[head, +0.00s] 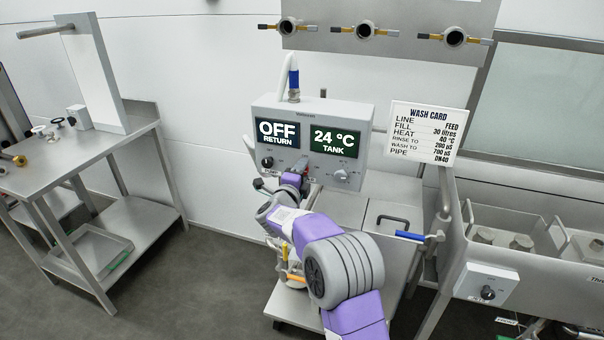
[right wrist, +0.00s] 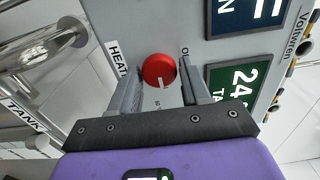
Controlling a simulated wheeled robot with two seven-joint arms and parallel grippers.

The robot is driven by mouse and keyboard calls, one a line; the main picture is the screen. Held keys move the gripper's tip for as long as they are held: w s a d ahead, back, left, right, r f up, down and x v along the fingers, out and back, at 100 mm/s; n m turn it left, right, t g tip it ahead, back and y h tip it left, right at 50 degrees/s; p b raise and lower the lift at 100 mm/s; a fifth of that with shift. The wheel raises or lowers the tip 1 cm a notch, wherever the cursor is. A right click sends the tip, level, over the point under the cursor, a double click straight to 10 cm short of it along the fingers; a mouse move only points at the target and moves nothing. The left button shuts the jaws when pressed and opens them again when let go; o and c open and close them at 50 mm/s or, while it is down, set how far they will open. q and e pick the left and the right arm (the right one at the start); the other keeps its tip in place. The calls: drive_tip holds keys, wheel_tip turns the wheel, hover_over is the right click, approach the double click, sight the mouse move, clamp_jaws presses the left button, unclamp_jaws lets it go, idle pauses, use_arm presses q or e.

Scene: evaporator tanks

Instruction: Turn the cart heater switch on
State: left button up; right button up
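The cart heater switch (right wrist: 159,70) is a round red knob with a white mark, on the grey control box (head: 347,112). A partly covered label starting "HEAT" is beside it in the right wrist view. My right gripper (head: 300,172) is at the lower front of the box and hides the red knob in the head view. In the right wrist view my right gripper (right wrist: 162,75) is open, with one finger on each side of the knob; I cannot tell whether they touch it. The displays read "OFF RETURN" and "24 °C TANK". My left gripper is out of view.
A black knob (head: 267,162) and a pale knob (head: 342,176) flank the gripper on the box. A wash card (head: 422,133) stands at right, above a blue-handled valve (head: 409,236). A steel table (head: 75,165) is at left, with clear floor between.

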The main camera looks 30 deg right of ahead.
drive_tip(key=shift+o, duration=1.2)
drive_tip(key=shift+s+a, duration=0.1)
drive_tip(key=p+v, duration=0.1)
drive_tip(key=v, duration=0.6)
drive_tip(key=shift+a, duration=0.15)
